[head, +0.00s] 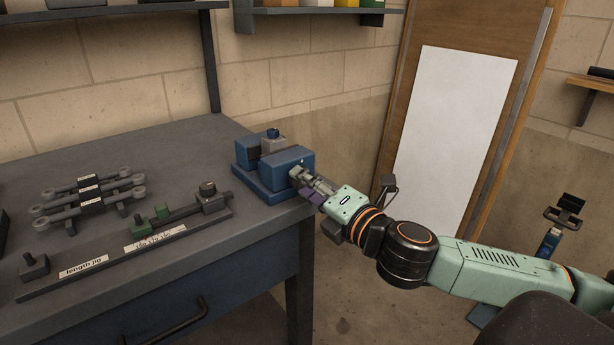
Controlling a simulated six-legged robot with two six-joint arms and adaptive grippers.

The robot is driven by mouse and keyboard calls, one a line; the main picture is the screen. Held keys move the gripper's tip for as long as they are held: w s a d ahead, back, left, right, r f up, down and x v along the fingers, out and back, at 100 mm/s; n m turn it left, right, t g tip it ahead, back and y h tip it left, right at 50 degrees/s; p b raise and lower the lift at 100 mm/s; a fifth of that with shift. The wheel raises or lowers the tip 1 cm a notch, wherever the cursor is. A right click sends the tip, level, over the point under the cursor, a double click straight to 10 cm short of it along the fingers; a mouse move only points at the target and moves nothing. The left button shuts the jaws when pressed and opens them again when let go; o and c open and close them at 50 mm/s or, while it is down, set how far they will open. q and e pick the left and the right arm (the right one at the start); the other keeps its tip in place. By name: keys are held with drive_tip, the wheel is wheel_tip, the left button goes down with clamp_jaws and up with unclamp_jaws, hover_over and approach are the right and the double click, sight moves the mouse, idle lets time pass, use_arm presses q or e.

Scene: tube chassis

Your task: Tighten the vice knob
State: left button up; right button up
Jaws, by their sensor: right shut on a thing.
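The blue vice (288,163) stands on the right end of the grey workbench, near its corner. My right gripper (303,181) reaches in from the right and is at the vice's front right face. Its fingers are shut on the vice knob, which they mostly hide. My left gripper is not in view.
The workbench (150,150) carries a length jig (110,258) and several rods with ringed ends (90,190) on a dark rack. A shelf (320,14) hangs above the vice. A white panel (450,135) is behind my right arm.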

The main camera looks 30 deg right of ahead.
drive_tip(key=shift+m+p, duration=3.05)
drive_tip(key=shift+m, duration=0.85)
drive_tip(key=shift+d+f, duration=0.1)
drive_tip(key=o, duration=0.8)
drive_tip(key=shift+c, duration=0.2)
drive_tip(key=o, duration=0.4)
drive_tip(key=shift+s+r, duration=0.2)
drive_tip(key=shift+w, duration=0.15)
